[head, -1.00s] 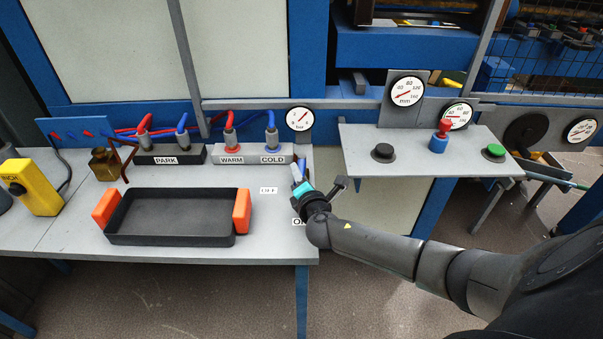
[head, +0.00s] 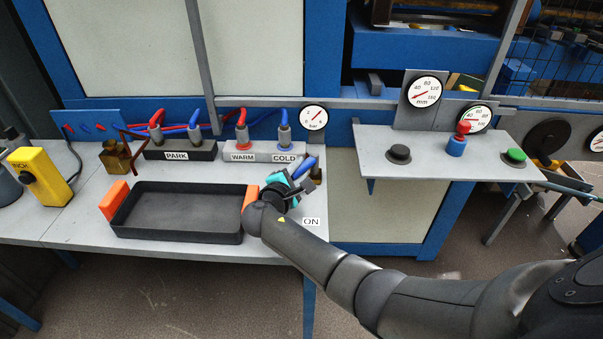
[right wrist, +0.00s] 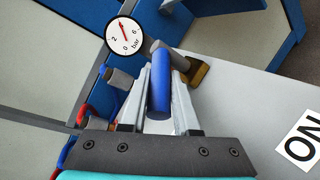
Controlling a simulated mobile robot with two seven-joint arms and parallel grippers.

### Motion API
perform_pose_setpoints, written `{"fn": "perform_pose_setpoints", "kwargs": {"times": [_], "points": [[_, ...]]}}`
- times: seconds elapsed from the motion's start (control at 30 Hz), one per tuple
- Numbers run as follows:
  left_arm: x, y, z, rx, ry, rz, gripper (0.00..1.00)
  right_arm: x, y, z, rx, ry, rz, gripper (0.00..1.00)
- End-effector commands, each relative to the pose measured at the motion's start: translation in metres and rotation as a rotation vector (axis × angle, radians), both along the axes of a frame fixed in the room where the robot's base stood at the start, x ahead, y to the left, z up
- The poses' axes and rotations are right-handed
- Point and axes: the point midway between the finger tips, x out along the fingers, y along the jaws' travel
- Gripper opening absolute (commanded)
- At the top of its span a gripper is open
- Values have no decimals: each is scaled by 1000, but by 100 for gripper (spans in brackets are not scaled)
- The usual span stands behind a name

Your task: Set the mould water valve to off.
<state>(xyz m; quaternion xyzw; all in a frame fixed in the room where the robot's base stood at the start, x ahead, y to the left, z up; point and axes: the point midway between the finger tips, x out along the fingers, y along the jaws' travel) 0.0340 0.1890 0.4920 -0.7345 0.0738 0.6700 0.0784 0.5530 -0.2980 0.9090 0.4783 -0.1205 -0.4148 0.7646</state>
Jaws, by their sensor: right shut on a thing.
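The mould water valve has a blue lever (head: 304,166) and a brass body (head: 316,173) at the right end of the grey table. My right gripper (head: 291,178) is shut on the blue lever; in the right wrist view the lever (right wrist: 160,85) stands between both fingers, with the brass body (right wrist: 200,73) just beyond. An ON label (head: 311,221) lies on the table at the near right; it also shows in the right wrist view (right wrist: 303,144). The OFF label is hidden behind my right gripper and arm. My left gripper is not in view.
A black tray (head: 180,232) with orange handles is just left of my right gripper. Behind are the WARM and COLD block (head: 262,152) and a bar gauge (head: 313,118). A shelf (head: 430,170) with buttons is to the right.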

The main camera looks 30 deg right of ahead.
Motion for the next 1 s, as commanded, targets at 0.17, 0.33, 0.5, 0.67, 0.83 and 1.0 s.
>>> {"fn": "perform_pose_setpoints", "kwargs": {"times": [0.17, 0.33, 0.5, 0.67, 0.83, 1.0], "points": [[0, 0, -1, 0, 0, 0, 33, 0, 0, -1, 0, 3, -8, 0], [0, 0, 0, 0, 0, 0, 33, 0, 0, -1, 1, 3, -7, 0], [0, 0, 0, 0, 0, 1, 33, 0, 0, -1, 0, 2, -7, 43], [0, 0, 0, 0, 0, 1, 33, 0, 0, 0, 0, 2, -5, 59], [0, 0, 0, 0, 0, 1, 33, 0, 0, 0, 0, 0, -5, 59], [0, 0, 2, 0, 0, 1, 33, -3, 5, 1, 1, 1, -3, 59]]}}
